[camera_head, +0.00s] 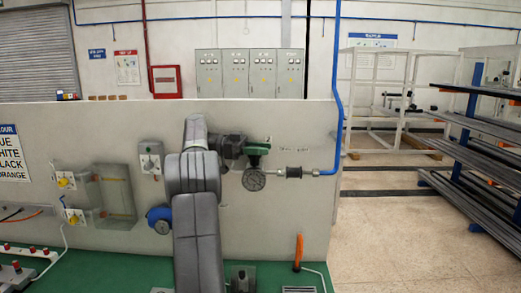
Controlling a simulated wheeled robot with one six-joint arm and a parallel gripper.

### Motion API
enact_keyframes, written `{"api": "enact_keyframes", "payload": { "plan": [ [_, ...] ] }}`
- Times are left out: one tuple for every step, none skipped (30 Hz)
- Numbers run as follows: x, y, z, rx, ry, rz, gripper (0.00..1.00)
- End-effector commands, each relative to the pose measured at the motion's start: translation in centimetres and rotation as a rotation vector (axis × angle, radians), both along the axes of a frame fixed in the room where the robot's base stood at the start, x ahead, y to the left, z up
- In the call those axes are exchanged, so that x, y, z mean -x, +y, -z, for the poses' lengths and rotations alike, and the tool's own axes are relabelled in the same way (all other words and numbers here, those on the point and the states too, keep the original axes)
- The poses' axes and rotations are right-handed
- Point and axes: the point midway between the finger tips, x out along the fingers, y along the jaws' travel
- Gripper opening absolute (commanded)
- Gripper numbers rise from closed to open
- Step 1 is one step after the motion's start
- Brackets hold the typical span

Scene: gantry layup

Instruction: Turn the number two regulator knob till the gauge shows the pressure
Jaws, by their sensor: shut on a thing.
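A green regulator (259,149) is mounted on the grey wall panel. A round gauge (254,179) with a pale dial hangs below it; its needle and figures are too small to read. My gripper (242,149) is at the left side of the green regulator, shut on its knob, which the jaws mostly hide. A blue regulator with a dial (161,220) sits lower left, partly behind my arm. No number can be read on either regulator.
A blue pipe (339,90) drops to a fitting (293,172) right of the gauge. Valves with yellow knobs (68,182) and a clear cover (115,195) are at left. An orange-handled tool (298,252) stands on the green bench (265,275). Open floor lies right.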

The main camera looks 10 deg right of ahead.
Motion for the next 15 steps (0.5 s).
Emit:
{"api": "enact_keyframes", "payload": {
  "plan": [
    [0.02,-0.04,-0.19,0.002,-0.004,-0.001,0.43],
    [0.02,-0.04,-0.19,0.002,-0.004,-0.001,0.49],
    [0.02,-0.04,-0.17,0.002,-0.004,-0.001,0.57],
    [0.02,-0.04,-0.16,0.001,-0.003,-0.001,0.59],
    [0.01,-0.03,-0.14,0.001,-0.003,-0.001,0.59],
    [0.01,-0.03,-0.12,0.001,-0.003,-0.001,0.59],
    [0.01,-0.03,-0.11,0.001,-0.002,-0.001,0.59],
    [0.01,-0.02,-0.10,0.001,-0.002,-0.001,0.59],
    [0.01,-0.02,-0.08,0.001,-0.002,-0.001,0.59],
    [0.01,-0.02,-0.08,0.001,-0.002,-0.001,0.59],
    [0.01,-0.02,-0.08,0.001,-0.002,-0.001,0.59],
    [0.00,-0.01,-0.14,0.001,-0.002,-0.001,0.59],
    [-0.01,-0.01,-0.24,0.001,-0.003,-0.001,0.59],
    [-0.01,-0.01,-0.41,0.002,-0.004,-0.001,0.59],
    [-0.01,0.00,-0.74,0.002,-0.005,-0.001,0.59]
  ]
}}
